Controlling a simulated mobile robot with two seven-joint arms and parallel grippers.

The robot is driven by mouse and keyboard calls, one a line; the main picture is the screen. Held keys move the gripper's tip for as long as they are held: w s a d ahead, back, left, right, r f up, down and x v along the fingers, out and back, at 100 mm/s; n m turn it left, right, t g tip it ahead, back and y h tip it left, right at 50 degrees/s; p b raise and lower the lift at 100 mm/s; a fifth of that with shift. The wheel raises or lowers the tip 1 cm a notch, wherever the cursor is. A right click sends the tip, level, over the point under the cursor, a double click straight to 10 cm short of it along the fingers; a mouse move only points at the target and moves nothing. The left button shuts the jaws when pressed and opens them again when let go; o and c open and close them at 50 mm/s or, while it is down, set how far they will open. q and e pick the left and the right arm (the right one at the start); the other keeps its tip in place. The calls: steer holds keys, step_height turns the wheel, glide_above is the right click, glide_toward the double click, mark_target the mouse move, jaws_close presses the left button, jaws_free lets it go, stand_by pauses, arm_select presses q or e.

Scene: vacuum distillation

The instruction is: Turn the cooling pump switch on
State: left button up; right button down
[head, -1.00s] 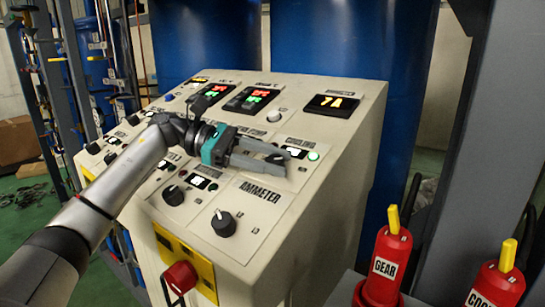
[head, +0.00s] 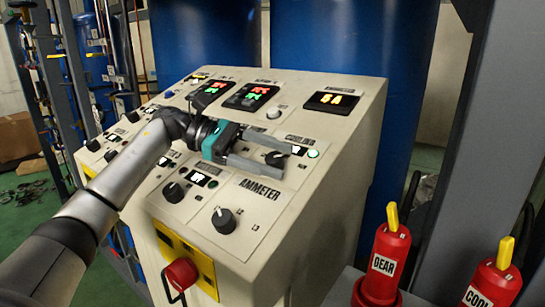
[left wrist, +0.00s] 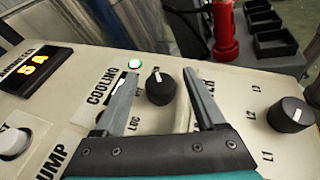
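The cooling pump switch is a black rotary knob (left wrist: 160,88) on the sloped panel, beside the COOLING label (left wrist: 103,86) in the left wrist view. A white mark on it points toward the top of that view. In the head view the knob (head: 275,158) shows between the finger ends. My left gripper (head: 287,160) is open, its fingers spread on either side of the knob. In the left wrist view a gap shows between the knob and each finger of the gripper (left wrist: 163,90). Contact is not seen. My right gripper is not in view.
A lit green lamp (head: 312,153) is near the knob. The ammeter knob (head: 223,221) and another knob (head: 173,192) sit lower on the panel.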

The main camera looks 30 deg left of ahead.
arm_select(q)
steer(key=shift+a, duration=0.1)
steer(key=v, duration=1.4)
steer(key=shift+r, duration=0.1)
steer(key=shift+s+a, duration=0.15)
steer(key=shift+a, duration=0.35)
